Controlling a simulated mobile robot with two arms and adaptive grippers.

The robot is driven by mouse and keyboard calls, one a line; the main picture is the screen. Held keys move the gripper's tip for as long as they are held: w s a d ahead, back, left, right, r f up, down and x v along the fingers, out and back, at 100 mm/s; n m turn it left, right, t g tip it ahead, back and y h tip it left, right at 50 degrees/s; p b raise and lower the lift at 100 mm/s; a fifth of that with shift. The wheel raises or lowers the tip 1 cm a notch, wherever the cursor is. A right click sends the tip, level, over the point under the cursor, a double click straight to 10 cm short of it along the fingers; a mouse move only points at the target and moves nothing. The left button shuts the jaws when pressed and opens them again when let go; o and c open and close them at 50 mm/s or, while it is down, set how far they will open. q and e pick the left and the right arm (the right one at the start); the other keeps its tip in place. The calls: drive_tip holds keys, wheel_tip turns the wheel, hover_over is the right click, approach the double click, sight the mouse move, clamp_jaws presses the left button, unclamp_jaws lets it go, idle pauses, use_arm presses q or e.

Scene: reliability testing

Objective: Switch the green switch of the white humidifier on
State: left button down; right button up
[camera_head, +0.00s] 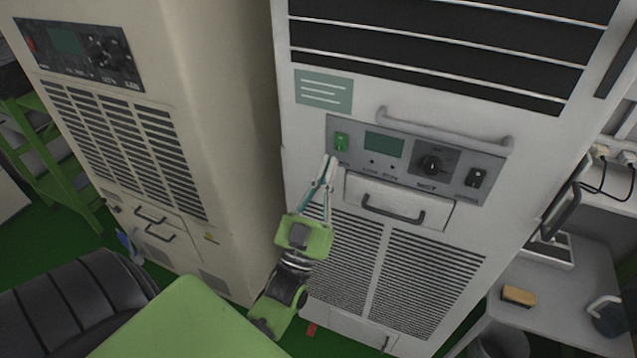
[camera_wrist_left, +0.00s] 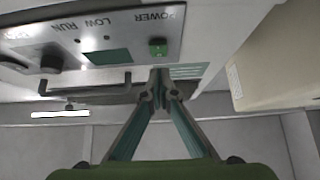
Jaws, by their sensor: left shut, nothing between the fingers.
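The white humidifier (camera_head: 255,100) stands in the middle of the head view, with a grey control panel (camera_head: 410,158) on its front. The green switch (camera_head: 341,142) is at the left end of that panel, and in the left wrist view it (camera_wrist_left: 158,47) lies just beyond the fingertips under the label POWER. My left gripper (camera_head: 329,160) is shut and empty, with its tips just below the switch; it also shows in the left wrist view (camera_wrist_left: 159,78). I cannot tell whether the tips touch the panel. My right gripper is not in view.
A beige cabinet (camera_head: 180,120) stands to the left. A bar handle (camera_head: 440,128) sticks out above the panel, and a drawer handle (camera_head: 393,209) below it.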

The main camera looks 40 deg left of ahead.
sight(339, 148)
use_arm(q)
drive_tip(key=shift+w+a+f+p, duration=0.15)
drive_tip(key=shift+w+a, duration=0.05)
drive_tip(key=shift+w, duration=0.55)
drive_tip(key=shift+w+a+f+p, duration=0.15)
drive_tip(key=shift+w+a, duration=0.05)
drive_tip(key=shift+w, duration=0.55)
drive_tip(key=f+b, duration=0.1)
drive_tip(key=b, duration=0.2)
drive_tip(key=shift+w+t+y+b, duration=0.3)
drive_tip(key=shift+w+b, duration=0.05)
drive_tip(key=shift+r, duration=0.3)
drive_tip(key=shift+w, duration=0.1)
